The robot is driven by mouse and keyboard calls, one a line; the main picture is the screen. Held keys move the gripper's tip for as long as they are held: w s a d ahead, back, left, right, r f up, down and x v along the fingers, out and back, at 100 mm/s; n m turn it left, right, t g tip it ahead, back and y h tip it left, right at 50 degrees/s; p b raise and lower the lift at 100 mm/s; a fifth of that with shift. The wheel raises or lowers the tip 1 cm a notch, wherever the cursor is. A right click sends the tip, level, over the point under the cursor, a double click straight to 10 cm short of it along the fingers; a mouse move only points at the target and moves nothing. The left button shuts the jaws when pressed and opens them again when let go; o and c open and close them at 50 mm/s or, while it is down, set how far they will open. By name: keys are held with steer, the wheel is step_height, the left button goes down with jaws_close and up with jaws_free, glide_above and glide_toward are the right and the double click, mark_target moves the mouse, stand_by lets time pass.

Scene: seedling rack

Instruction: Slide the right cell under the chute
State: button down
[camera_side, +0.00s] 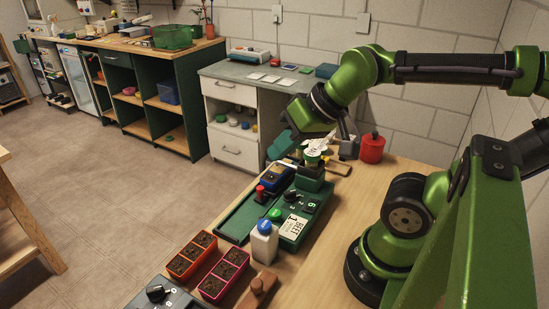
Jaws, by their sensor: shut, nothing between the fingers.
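Two seedling cells lie at the near end of the bench: an orange-red one (193,255) at left and a pinkish-red one (224,274) at right. Both have several dark soil-filled compartments. A dark green angled piece (284,145), possibly the chute, stands at the far end of the bench; I cannot tell for sure. My gripper (306,127) hangs from the arm over that far end, well away from both cells. It is shut and empty; its fingertips are hard to make out against the green parts.
A blue-capped white bottle (264,243), a wooden-handled tool (257,290), a blue device (276,177) and a red canister (372,148) stand around.

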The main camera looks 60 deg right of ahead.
steer(key=c, duration=1.8)
jaws_free()
steer(key=shift+o, duration=1)
steer(key=shift+f, duration=0.15)
steer(key=o, duration=0.6)
steer(key=w, duration=0.1)
steer(key=w+d+f+g, duration=0.1)
steer(key=w+g, duration=0.1)
steer(key=shift+w+d+f+m, duration=0.2)
steer(key=shift+w+f+m, duration=0.1)
steer(key=shift+m, duration=0.1)
steer(key=m+g+h, duration=0.2)
steer(key=m+g, duration=0.4)
steer(key=m, duration=0.2)
glide_above(260, 187)
step_height(260, 187, down, 2)
step_height(260, 187, down, 17)
steer(key=shift+r, duration=0.1)
steer(key=shift+c, duration=0.3)
jaws_close()
